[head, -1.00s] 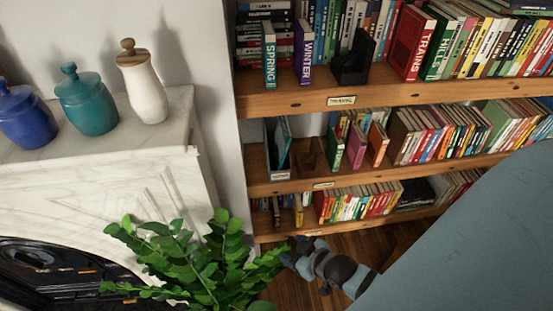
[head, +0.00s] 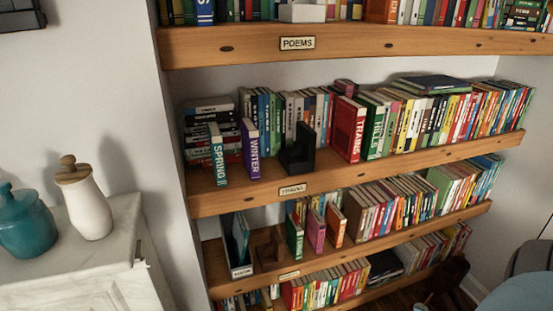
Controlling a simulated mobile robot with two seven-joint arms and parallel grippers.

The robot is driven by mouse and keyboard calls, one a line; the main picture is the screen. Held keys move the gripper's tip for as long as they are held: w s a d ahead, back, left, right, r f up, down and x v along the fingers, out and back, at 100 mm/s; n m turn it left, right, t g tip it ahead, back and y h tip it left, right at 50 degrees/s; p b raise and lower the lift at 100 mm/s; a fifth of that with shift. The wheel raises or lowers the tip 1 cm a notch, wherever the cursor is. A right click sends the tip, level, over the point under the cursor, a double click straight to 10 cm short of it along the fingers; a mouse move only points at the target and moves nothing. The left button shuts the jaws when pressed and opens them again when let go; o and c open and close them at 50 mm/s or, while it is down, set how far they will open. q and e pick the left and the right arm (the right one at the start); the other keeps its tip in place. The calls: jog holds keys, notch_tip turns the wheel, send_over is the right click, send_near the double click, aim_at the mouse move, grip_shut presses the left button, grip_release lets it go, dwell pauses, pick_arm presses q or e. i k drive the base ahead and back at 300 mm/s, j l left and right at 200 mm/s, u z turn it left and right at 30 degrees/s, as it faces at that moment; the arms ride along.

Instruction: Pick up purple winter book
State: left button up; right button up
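The purple winter book (head: 250,150) stands upright on the upper-middle shelf, near its left end. Its spine faces out and reads WINTER in white letters. A teal SPRING book (head: 217,155) stands just to its left, with a narrow gap between them. Behind these two, a stack of books (head: 210,130) lies flat. A black bookend (head: 299,151) stands to the right of the purple book, apart from it. Neither of my grippers can be made out in the head view, and nothing touches the purple book.
The shelf edge (head: 340,175) in front of the purple book is bare. The POEMS shelf (head: 350,43) runs above it. A white side wall (head: 165,130) closes the left end. A white jar (head: 85,200) and a teal jar (head: 25,225) stand on the marble mantel (head: 75,260).

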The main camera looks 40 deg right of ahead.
aim_at(250, 131)
jog(key=z, duration=1.05)
